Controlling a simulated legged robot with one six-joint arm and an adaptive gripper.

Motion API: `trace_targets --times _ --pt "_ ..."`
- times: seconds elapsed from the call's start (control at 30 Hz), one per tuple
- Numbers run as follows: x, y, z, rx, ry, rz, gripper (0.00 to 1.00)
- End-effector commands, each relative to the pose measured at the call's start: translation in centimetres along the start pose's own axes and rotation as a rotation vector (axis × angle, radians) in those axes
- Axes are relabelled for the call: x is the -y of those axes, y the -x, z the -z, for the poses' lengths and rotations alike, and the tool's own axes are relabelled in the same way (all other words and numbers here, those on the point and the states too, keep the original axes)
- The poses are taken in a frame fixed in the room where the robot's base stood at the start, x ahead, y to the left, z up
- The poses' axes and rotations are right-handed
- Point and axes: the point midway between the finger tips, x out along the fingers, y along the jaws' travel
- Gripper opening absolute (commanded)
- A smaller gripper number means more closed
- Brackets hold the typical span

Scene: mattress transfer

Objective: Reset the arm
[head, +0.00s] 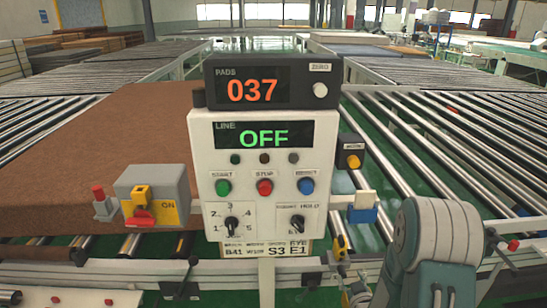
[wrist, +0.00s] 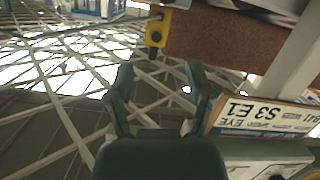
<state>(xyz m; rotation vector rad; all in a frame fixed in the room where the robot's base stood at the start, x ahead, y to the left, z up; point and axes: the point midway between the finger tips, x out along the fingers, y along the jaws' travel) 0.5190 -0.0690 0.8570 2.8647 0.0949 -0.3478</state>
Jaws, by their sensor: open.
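My arm (head: 432,250) is folded at the lower right in the head view, right of a white control panel (head: 205,150). My gripper (wrist: 160,78) shows in the wrist view, its two dark green fingers spread apart with nothing between them. The wrist picture looks upside down: the panel's label "S3 E1" (wrist: 255,110) reads inverted, right of the fingers. A yellow box with a dark knob (wrist: 156,28) is beyond the fingertips, apart from them. The gripper's fingers cannot be made out in the head view.
A grey switch box (head: 152,195) with a red lever is left, a yellow-knob box (head: 352,152) right. A brown mattress (head: 110,140) lies on rollers behind; bare rollers (head: 440,130) extend right.

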Motion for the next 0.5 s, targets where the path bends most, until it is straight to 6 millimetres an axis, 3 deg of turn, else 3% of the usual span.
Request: trace_targets --times 0.03,0.27,0.5 --pt "-0.3 0.0 1.6 0.018 0.006 -0.001 0.68" --pt "-1.1 1.4 6.5 0.163 0.001 0.0 0.68" --pt "-1.4 4.9 11.2 0.308 -0.03 -0.006 0.68"
